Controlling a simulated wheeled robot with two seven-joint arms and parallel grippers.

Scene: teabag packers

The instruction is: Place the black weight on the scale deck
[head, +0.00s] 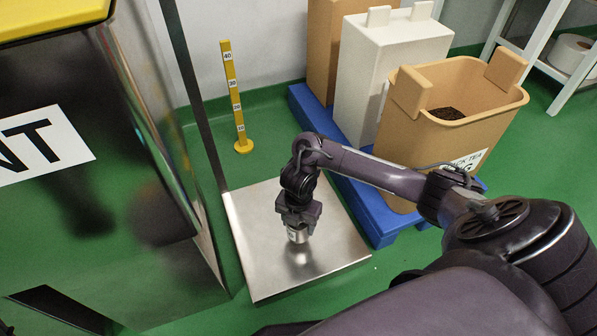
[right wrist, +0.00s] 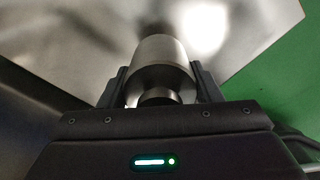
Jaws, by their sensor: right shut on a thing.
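The weight looks silver, and no black weight shows. My left gripper is not in view.
A blue pallet (head: 375,220) with a tan tea bin (head: 475,95) and a white container (head: 385,60) stands close right of the deck. A yellow graduated post (head: 234,100) stands behind it. A dark glossy cabinet (head: 110,200) is at left. Most of the deck is bare.

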